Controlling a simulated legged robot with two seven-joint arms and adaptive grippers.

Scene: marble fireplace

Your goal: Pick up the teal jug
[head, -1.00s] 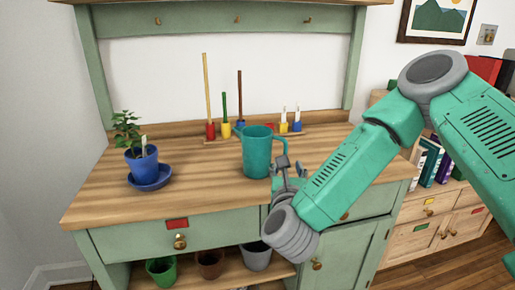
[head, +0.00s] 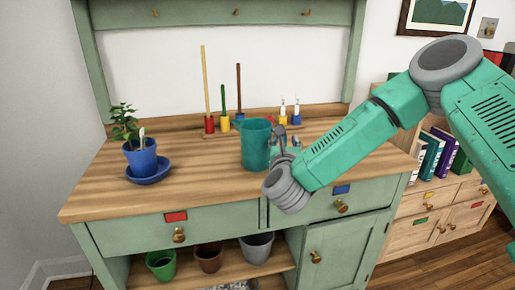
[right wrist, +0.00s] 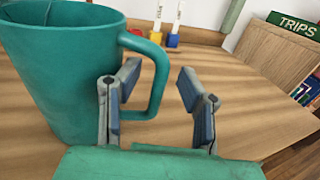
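The teal jug (head: 255,148) stands upright on the wooden worktop, right of the potted plant. In the right wrist view the jug (right wrist: 62,75) fills the left side, its handle (right wrist: 159,75) pointing right. My right gripper (head: 287,140) is just right of the jug at handle height in the head view. In the right wrist view the gripper (right wrist: 160,85) is open, with the upright part of the handle showing between its two fingers. The left finger overlaps the handle's opening; I cannot tell whether it touches. My left gripper is not in view.
A blue plant pot (head: 141,158) on a blue saucer (head: 149,176) stands at the left of the worktop (head: 200,182). Several coloured blocks with rods stand at the back, behind the jug. Pots sit on the lower shelf. The worktop between plant and jug is clear.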

